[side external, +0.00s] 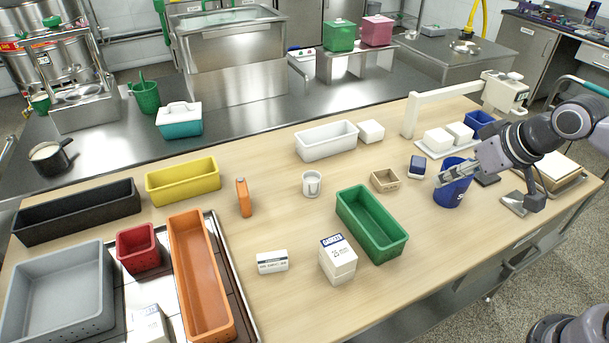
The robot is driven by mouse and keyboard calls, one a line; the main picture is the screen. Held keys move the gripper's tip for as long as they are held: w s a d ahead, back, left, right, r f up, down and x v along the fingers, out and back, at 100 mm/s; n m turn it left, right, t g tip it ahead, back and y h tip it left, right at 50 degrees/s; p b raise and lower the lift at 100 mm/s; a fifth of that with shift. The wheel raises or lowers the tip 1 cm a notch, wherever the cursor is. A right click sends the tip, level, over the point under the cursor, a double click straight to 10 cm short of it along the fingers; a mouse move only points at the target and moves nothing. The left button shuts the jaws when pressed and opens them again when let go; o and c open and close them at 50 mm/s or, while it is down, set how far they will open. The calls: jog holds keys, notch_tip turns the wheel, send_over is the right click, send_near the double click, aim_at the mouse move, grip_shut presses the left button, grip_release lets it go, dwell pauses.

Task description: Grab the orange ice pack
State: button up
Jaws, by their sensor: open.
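The orange ice pack (243,197) stands upright on the wooden table, left of the middle, near the yellow bin's right end. It is a narrow slab with a smaller top. My gripper (478,188) is open at the right side of the table, far to the right of the ice pack. It is over and beside a blue bucket (453,192), whose rim it partly covers. I cannot tell whether it touches the bucket. Nothing shows held in it.
A yellow bin (183,193) and an orange bin (200,290) lie left of the ice pack. A white mug (312,184), green bin (349,205), small wooden box (385,180) and gasket box (338,262) stand to its right. Bare table surrounds the pack's right and front.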

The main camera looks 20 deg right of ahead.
jog(key=w+a+r+g, duration=0.1)
jog(key=w+a+r, duration=0.15)
jog(key=w, duration=0.35)
jog(key=w+a+r, duration=0.2)
jog(key=w+a, duration=0.2)
jog(key=w, duration=0.1)
jog(key=m+g, duration=0.1)
jog(key=m, duration=0.1)
send_over(240, 189)
jog(key=s, duration=0.2)
jog(key=shift+h, duration=0.4)
notch_tip(240, 189, down, 14)
jog(key=shift+s+f, duration=0.1)
jog(key=shift+a+f, duration=0.15)
jog(key=shift+f, duration=0.1)
jog(key=x, duration=0.5)
jog(key=shift+d+x, duration=0.15)
jog(key=shift+x, duration=1.25)
jog(key=shift+d+x, duration=0.2)
jog(key=shift+x, duration=1.15)
grip_shut()
